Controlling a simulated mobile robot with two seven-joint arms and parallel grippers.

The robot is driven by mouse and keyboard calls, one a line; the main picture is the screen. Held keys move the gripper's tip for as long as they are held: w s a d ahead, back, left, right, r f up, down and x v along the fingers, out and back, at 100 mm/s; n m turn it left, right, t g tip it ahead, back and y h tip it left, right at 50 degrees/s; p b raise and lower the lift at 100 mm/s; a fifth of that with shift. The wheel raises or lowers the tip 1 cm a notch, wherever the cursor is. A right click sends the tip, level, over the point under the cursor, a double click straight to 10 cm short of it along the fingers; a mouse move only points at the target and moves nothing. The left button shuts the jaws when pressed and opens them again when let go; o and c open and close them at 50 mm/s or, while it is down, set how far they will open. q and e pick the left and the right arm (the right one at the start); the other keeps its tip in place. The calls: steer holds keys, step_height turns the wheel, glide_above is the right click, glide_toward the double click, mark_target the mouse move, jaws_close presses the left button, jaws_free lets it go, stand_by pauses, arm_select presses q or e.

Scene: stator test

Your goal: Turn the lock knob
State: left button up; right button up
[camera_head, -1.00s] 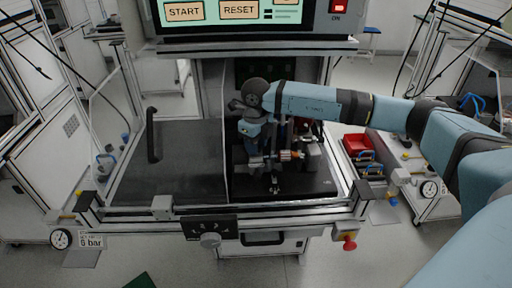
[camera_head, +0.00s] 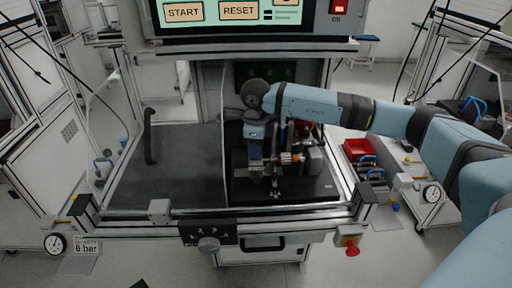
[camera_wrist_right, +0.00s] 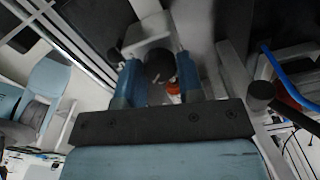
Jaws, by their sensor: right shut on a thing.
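My right gripper (camera_head: 258,168) points down at the fixture on the right side of the work bay. In the right wrist view my right gripper's two blue fingers (camera_wrist_right: 158,80) are shut on a dark round piece, which I take for the lock knob (camera_wrist_right: 157,62). An orange-red part shows beside it between the fingers. In the head view the gripper and wrist cover most of the knob, so its angle cannot be told. Part of the fixture (camera_head: 315,157) shows right of the gripper, with an orange piece next to it. My left gripper is not in view.
A screen (camera_head: 238,12) with START and RESET hangs over the bay. A black handle (camera_head: 150,136) stands at the left. A grey selector knob (camera_head: 208,244) and a red button (camera_head: 352,250) are on the front edge. A red bin (camera_head: 357,147) stands at the right.

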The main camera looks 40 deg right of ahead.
steer(key=o, duration=0.9)
